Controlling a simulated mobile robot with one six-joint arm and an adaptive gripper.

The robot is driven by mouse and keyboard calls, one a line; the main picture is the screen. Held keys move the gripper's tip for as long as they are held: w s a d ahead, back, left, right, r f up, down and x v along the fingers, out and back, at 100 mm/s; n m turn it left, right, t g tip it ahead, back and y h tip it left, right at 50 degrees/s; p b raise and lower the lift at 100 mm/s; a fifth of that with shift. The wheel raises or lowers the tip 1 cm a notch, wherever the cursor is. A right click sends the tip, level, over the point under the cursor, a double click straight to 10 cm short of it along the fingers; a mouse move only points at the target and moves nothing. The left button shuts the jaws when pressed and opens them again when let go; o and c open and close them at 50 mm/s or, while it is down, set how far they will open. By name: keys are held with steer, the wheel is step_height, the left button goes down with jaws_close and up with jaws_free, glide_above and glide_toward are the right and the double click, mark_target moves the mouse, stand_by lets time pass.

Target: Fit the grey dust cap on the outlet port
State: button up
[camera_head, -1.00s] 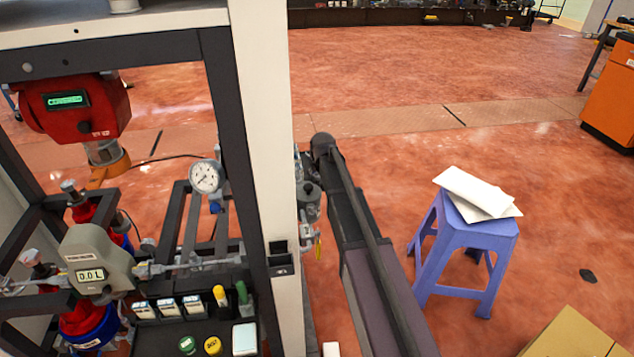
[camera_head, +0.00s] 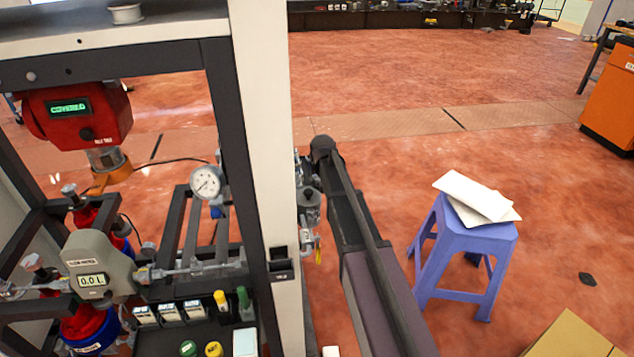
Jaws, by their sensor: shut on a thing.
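My dark arm (camera_head: 365,250) reaches from the bottom of the head view up along the right side of the rack's pale post. Its far end is a rounded black joint (camera_head: 323,148). I cannot make out my gripper's fingers; that area is hidden or too small behind the arm and post. I cannot make out the grey dust cap. Grey metal fittings (camera_head: 308,240) with a small yellow part show between post and arm. I cannot tell whether the outlet port is among them.
The rack's pale post (camera_head: 262,140) stands close left of my arm. Inside the rack are a red display unit (camera_head: 75,115), a round gauge (camera_head: 206,182) and a grey meter (camera_head: 95,265). A blue stool (camera_head: 468,245) with white sheets stands right. Open floor lies beyond.

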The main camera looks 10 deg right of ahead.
mark_target(297, 172)
steer(key=shift+r+p, duration=2.15)
steer(key=shift+r, duration=0.2)
steer(key=s+a+r+n+p, duration=0.2)
steer(key=r+p, duration=0.1)
steer(key=s+a+r+n+y+p, duration=0.1)
steer(key=s+a+r+p, duration=0.1)
steer(key=r+p, duration=0.2)
steer(key=s+a+r+n+y+p, duration=0.1)
steer(key=s+a+r+n+p, duration=0.1)
steer(key=a+r+p, duration=0.1)
steer(key=shift+r+n+p, duration=0.3)
steer(key=shift+r+p, duration=0.2)
steer(key=shift+p, duration=0.05)
steer(key=shift+s+a+r+n+g+p, duration=0.25)
steer(key=shift+a+r+n+g+p, duration=0.05)
steer(key=shift+a+r+p, duration=0.1)
steer(key=shift+f+b, duration=0.25)
steer(key=shift+b, duration=0.05)
steer(key=shift+f+b, duration=2)
steer(key=shift+f+b, duration=1.5)
